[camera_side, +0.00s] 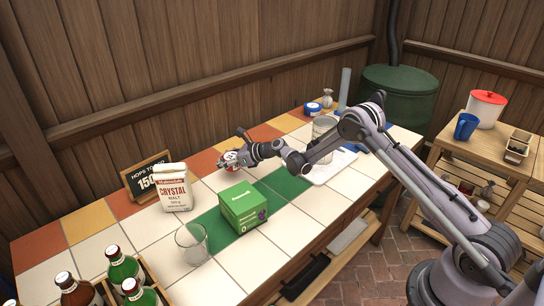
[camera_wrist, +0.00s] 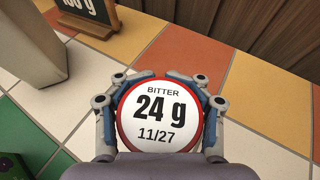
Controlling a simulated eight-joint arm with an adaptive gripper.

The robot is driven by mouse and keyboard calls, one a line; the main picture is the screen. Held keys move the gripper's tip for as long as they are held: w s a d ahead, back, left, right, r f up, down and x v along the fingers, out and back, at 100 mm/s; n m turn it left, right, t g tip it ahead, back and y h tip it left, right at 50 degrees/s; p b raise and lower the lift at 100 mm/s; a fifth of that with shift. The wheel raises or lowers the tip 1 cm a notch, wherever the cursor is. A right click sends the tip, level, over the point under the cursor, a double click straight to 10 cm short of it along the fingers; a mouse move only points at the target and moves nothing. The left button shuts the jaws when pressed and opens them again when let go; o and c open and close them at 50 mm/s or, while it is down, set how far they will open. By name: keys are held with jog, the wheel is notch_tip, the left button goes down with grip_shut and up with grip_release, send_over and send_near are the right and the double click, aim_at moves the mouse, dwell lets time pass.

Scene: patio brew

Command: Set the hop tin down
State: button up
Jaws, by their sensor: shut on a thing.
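The hop tin (camera_wrist: 160,116) is round with a red rim and a white label reading "BITTER 24 g 11/27". In the wrist view my gripper (camera_wrist: 160,92) is shut around it, with blue-padded fingers on its left and right sides. In the side view the tin (camera_side: 231,163) shows small and partly hidden at the end of my gripper (camera_side: 238,157), over the tiles near the back of the table. I cannot tell whether its underside touches the tiles.
A crystal malt bag (camera_side: 173,190) and a chalkboard sign (camera_side: 148,178) stand left of the tin. A green box (camera_side: 242,207) and a clear glass (camera_side: 191,243) are nearer the front. A glass jar (camera_side: 322,131) is to the right. White and orange tiles around the tin are bare.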

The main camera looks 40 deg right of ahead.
aim_at(224, 174)
jog(key=shift+f, duration=2.05)
jog(key=shift+f, duration=0.1)
jog(key=o, duration=1.4)
